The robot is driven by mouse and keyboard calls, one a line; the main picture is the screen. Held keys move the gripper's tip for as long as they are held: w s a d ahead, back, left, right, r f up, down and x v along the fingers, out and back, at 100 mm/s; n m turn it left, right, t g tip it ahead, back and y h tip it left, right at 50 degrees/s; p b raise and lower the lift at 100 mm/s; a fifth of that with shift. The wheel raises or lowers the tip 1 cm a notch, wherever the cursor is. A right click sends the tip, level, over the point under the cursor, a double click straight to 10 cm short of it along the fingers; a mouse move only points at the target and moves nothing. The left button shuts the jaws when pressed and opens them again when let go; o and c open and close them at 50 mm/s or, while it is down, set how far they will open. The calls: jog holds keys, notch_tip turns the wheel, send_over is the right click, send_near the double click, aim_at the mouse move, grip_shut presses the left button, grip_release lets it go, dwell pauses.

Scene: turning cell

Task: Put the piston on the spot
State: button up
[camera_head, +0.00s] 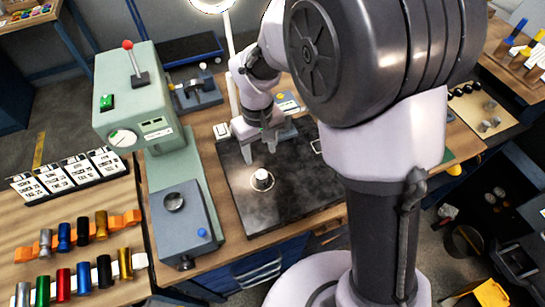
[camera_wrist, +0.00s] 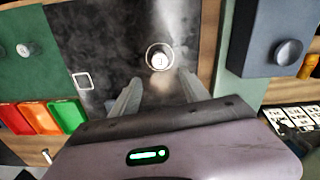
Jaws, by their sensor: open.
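The piston (camera_head: 262,178) is a small pale metal cylinder standing upright on the dark mat (camera_head: 297,190). The spot, a thin white ring (camera_head: 252,188), surrounds its base. In the wrist view the piston (camera_wrist: 159,61) appears inside the ring (camera_wrist: 148,63), with a little dark mat between them. My gripper (camera_head: 259,151) is open and empty, just behind and above the piston in the head view. In the wrist view its two fingers (camera_wrist: 160,88) are spread and point toward the piston without touching it.
A green-grey machine (camera_head: 140,92) with a grey block (camera_head: 183,222) stands left of the mat. A white square outline (camera_wrist: 82,80) marks the mat. Colored bins (camera_wrist: 42,117) and a green mat (camera_wrist: 22,75) lie left in the wrist view. The mat around the piston is clear.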

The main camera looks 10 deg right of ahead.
jog(key=s+d+r+m+t+y, duration=0.1)
jog(key=s+d+r+m+t, duration=0.2)
jog(key=r, duration=0.7)
jog(key=s+d+r+m+t, duration=0.1)
jog(key=s+d+r+m, duration=0.1)
jog(key=s, duration=0.2)
jog(key=s+d+r+m+t, duration=0.1)
jog(key=s+r+m, duration=0.1)
jog(key=s, duration=0.3)
jog(key=s+d+r+m+y, duration=0.1)
jog(key=s+d+r+m, duration=0.1)
jog(key=s, duration=0.3)
jog(key=shift+s+d+r+t, duration=0.15)
jog(key=shift+d+r+t, duration=0.2)
jog(key=shift+r, duration=0.5)
jog(key=shift+a, duration=0.1)
notch_tip(320, 180, down, 15)
jog(key=b, duration=1.5)
